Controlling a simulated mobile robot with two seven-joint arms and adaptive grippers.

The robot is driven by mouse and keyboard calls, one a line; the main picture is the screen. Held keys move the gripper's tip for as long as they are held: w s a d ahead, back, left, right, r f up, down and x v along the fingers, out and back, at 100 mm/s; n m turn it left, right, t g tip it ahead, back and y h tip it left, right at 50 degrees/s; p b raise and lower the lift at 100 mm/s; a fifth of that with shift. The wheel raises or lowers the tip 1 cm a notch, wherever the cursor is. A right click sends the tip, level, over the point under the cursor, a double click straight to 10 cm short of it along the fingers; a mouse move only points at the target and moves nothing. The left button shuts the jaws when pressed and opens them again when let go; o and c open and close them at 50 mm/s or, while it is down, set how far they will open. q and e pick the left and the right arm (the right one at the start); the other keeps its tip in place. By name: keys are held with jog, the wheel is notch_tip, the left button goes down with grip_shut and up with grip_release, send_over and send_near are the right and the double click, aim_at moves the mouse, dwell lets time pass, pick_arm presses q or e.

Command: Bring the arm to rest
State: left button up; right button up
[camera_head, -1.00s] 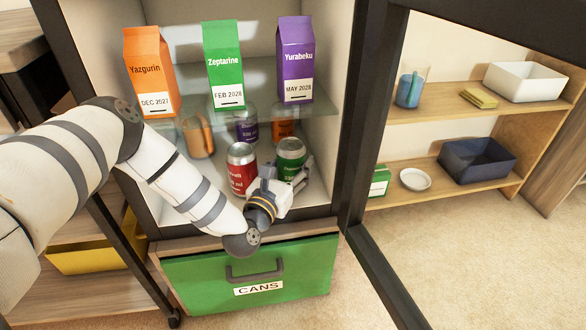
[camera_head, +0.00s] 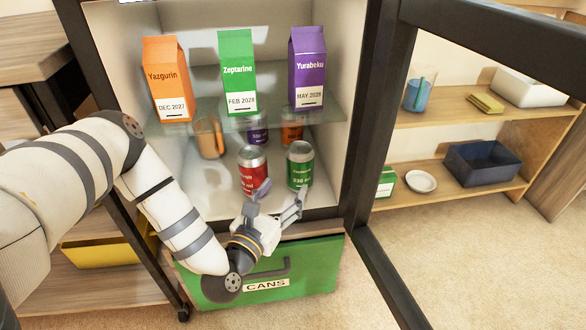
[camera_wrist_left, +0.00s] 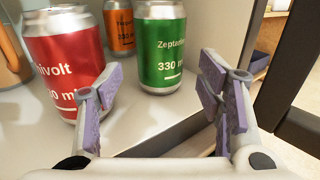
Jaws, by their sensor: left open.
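My left gripper (camera_head: 278,205) is open and empty at the front edge of the cabinet's lower shelf, above the green drawer front. In the left wrist view its fingers (camera_wrist_left: 160,98) are spread apart. A red can (camera_head: 252,172) stands upright on the lower shelf beyond the left finger; it also shows in the left wrist view (camera_wrist_left: 62,55). A green can (camera_head: 299,165) stands upright to its right, apart from the fingers; it is in the left wrist view too (camera_wrist_left: 160,50). My right gripper is not in view.
Orange (camera_head: 166,80), green (camera_head: 238,75) and purple (camera_head: 308,70) cartons stand on the glass shelf above. Purple (camera_head: 257,128) and orange (camera_head: 292,126) cans stand behind. Below is a green drawer (camera_head: 318,265) labelled CANS. A dark door frame (camera_head: 368,130) borders the right side.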

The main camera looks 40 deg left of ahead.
pick_arm(q)
jog(key=shift+v, duration=1.2)
